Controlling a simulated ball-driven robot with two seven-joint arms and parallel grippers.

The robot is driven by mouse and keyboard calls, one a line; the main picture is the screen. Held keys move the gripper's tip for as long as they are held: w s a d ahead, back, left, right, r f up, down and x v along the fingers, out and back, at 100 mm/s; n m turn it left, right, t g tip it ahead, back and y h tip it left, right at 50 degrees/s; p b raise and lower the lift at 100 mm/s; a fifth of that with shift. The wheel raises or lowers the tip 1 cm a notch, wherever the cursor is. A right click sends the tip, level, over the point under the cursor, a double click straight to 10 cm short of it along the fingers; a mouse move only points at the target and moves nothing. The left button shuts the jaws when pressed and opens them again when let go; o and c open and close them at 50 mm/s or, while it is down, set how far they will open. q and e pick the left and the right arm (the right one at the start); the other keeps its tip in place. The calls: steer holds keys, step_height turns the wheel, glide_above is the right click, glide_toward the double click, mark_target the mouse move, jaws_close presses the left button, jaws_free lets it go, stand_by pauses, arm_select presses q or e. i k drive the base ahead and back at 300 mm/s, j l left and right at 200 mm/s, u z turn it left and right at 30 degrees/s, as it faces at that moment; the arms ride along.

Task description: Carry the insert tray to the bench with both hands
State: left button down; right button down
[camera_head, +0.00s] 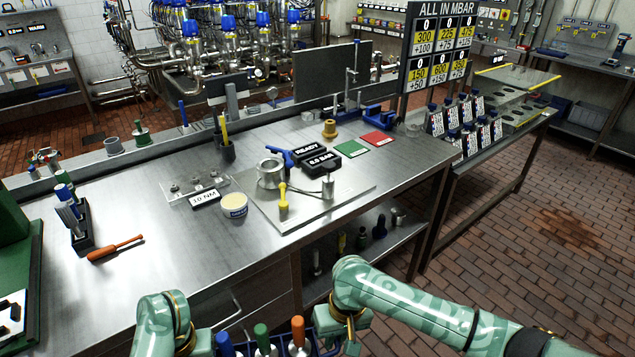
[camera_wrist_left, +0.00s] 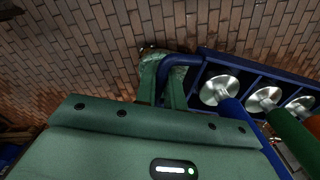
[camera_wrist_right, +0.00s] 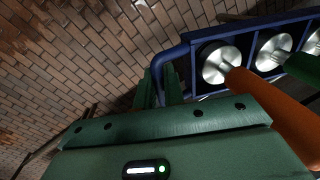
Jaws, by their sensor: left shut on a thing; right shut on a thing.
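The insert tray (camera_head: 308,341) is a dark blue rack at the bottom edge of the head view, low in front of the bench (camera_head: 150,275). It carries inserts with blue (camera_head: 224,344), green (camera_head: 262,338) and orange (camera_head: 298,332) handles on bright metal discs. My right gripper (camera_head: 345,325) is shut on the tray's right handle; the blue handle bar shows in the right wrist view (camera_wrist_right: 168,58). My left gripper (camera_wrist_left: 166,85) is shut on the left handle, a blue bar in the left wrist view (camera_wrist_left: 182,61). The tray's lower part is cut off in the head view.
On the bench are an orange screwdriver (camera_head: 115,248), a cream tub (camera_head: 234,206), a metal plate (camera_head: 315,207) with fittings, and a green case (camera_head: 20,270) at the left. The bench's front left top is clear. Brick floor lies to the right.

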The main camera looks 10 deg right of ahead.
mark_target(403, 160)
steer(key=i+l+z, duration=0.15)
steer(key=l+z, duration=0.2)
steer(key=i+l+z, duration=0.2)
steer(key=z, duration=0.2)
steer(key=i+l, duration=0.9)
steer(key=i, duration=0.1)
